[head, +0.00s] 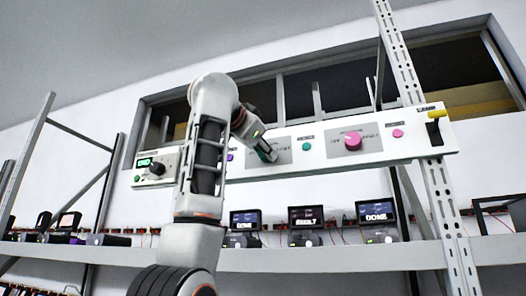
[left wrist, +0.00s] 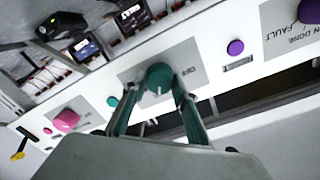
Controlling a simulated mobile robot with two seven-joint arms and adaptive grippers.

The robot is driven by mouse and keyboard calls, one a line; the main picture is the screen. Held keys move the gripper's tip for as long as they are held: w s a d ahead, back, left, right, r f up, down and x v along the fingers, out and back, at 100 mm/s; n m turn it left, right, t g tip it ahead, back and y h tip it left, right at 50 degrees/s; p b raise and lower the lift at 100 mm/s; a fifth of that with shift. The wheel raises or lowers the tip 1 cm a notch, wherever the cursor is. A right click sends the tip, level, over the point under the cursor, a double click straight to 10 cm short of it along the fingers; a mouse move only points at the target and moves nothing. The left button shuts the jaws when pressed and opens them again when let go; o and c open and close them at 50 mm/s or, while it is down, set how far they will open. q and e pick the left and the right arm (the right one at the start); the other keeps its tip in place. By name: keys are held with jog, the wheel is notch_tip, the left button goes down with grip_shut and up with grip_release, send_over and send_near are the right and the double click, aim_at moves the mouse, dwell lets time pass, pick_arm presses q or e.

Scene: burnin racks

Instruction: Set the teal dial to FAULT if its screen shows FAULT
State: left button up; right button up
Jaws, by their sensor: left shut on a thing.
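The teal dial (left wrist: 158,73) sits on a grey plate on the long white panel (head: 330,163). My left gripper (left wrist: 159,83) is shut on the dial, with one finger on each side. A pale pointer line shows on the dial's face; the lettering around it is mostly hidden or too small to read. In the head view my left gripper (head: 264,150) and arm cover most of the dial. Below the panel stand small screens: the middle one (head: 306,215) seems to read FAULT, the right one (head: 376,210) DONE, and the left one (head: 244,218) is unclear. My right gripper is not in view.
A pink dial (head: 353,141), a teal button (head: 306,146), a pink button (head: 398,133) and a yellow lever (head: 434,116) lie right of the teal dial. A black knob (head: 157,168) is at the panel's left end. A shelf (head: 330,258) runs below.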

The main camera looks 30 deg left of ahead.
pick_arm(q)
jog(key=shift+d+m+y, duration=0.1)
jog(key=shift+m+y, duration=0.2)
jog(key=shift+m, duration=3.4)
jog(key=o, duration=1.1)
jog(key=v, duration=1.2)
jog(key=shift+r, duration=0.1)
